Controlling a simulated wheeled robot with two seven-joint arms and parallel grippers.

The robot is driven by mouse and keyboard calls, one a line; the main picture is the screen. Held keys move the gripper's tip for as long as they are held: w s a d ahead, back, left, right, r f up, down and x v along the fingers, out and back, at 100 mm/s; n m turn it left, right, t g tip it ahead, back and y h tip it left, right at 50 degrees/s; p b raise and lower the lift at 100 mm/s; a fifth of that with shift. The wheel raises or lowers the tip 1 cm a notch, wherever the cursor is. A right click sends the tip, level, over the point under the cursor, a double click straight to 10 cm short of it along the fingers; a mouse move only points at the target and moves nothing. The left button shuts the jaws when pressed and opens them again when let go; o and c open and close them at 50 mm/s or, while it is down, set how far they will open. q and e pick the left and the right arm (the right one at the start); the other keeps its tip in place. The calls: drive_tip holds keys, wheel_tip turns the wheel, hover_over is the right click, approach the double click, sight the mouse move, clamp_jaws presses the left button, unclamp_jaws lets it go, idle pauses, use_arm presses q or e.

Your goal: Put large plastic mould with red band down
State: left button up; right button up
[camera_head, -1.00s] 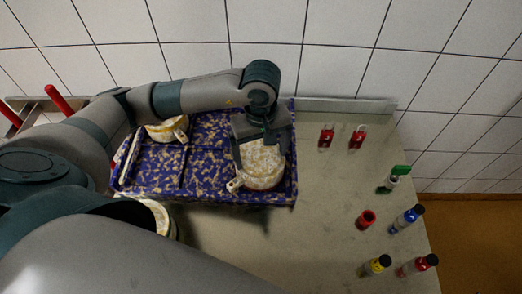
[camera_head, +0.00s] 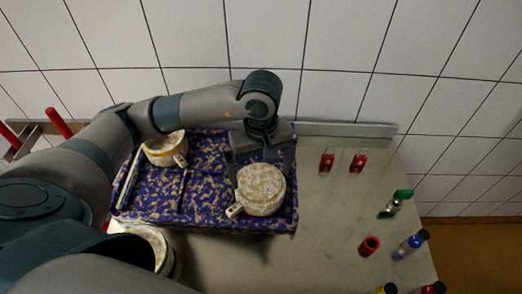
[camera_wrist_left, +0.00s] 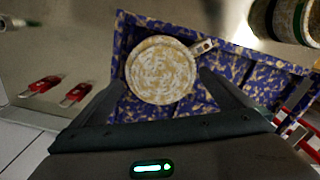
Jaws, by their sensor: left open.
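A large cream and tan speckled mould (camera_head: 262,188) with a side handle stands in the right part of a blue and gold speckled tray (camera_head: 215,217). Its band colour is hard to make out. My left gripper (camera_head: 262,164) is open at the mould's back side, with its fingers spread and nothing gripped. In the left wrist view, the mould (camera_wrist_left: 161,70) lies just beyond and between the open fingertips (camera_wrist_left: 160,85), its handle pointing up right. My right gripper is not in view.
A smaller mould with a yellowish band (camera_head: 165,147) stands in the tray's left part. Another mould (camera_head: 152,240) is partly hidden by my arm.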

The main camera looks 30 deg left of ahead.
use_arm(q)
wheel_tip(320, 180, up, 9)
drive_tip(key=b, duration=0.2)
idle(0.3)
drive_tip(key=shift+f, duration=0.1)
idle(0.5)
